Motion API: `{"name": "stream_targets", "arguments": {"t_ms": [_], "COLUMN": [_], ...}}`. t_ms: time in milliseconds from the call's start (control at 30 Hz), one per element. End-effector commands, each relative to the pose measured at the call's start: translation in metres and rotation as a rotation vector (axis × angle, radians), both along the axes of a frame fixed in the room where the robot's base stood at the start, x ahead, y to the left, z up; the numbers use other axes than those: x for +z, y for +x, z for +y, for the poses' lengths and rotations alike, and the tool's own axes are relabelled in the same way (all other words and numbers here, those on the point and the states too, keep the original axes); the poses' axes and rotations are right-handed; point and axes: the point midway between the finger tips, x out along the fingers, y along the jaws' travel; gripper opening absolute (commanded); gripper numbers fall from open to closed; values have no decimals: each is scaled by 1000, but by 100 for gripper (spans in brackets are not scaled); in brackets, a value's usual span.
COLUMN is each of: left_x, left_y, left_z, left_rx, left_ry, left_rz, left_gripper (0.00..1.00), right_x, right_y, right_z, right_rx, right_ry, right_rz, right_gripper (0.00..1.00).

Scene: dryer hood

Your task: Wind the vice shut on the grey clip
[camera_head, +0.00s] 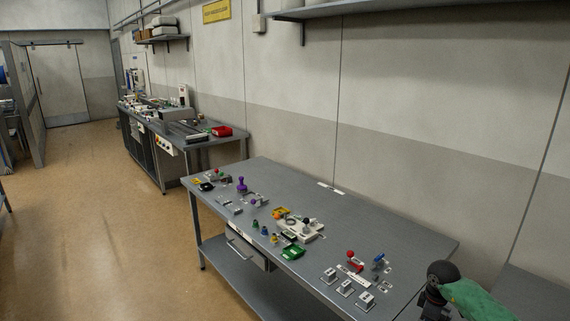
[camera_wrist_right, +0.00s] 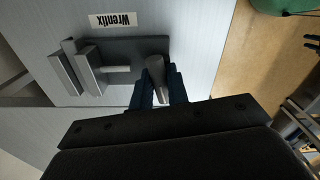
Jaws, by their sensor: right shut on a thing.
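In the right wrist view a vice (camera_wrist_right: 125,49) with a dark base and grey jaws lies on the grey bench top. Its upright grey jaw plates (camera_wrist_right: 85,72) stand at the left, with a short screw rod (camera_wrist_right: 116,69) running right from them. My right gripper (camera_wrist_right: 158,82) has its dark fingers shut on the vice's grey handle (camera_wrist_right: 156,70) at the right end. I cannot tell the grey clip apart from the grey jaw pieces. In the head view my right arm comes in at the bottom right, and I cannot make out its fingertips or the vice there. My left gripper is not in view.
A white label (camera_wrist_right: 114,20) reading "Wrenfix" lies beside the vice. The bench edge and the tan floor (camera_wrist_right: 240,60) are right of the handle. The long workbench (camera_head: 330,222) carries several small tools and fixtures. A second bench (camera_head: 165,130) stands farther back.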

Motion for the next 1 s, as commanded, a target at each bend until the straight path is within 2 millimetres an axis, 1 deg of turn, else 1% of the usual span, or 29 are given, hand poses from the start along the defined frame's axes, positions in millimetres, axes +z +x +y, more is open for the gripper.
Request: {"name": "stream_targets", "arguments": {"t_ms": [133,300,400,733,1000], "left_x": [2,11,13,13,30], "left_y": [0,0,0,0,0], "left_z": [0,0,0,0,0], "left_rx": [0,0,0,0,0], "left_ry": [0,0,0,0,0], "left_rz": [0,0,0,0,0], "left_gripper": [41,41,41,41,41], "right_x": [1,2,1,1,2], "right_y": [0,0,0,0,-1], "right_z": [0,0,0,0,1], "right_rx": [-18,-150,-201,-221,-378], "right_ry": [1,1,0,0,1], "right_rz": [-1,1,1,0,2], "right_gripper": [0,0,0,0,0]}}
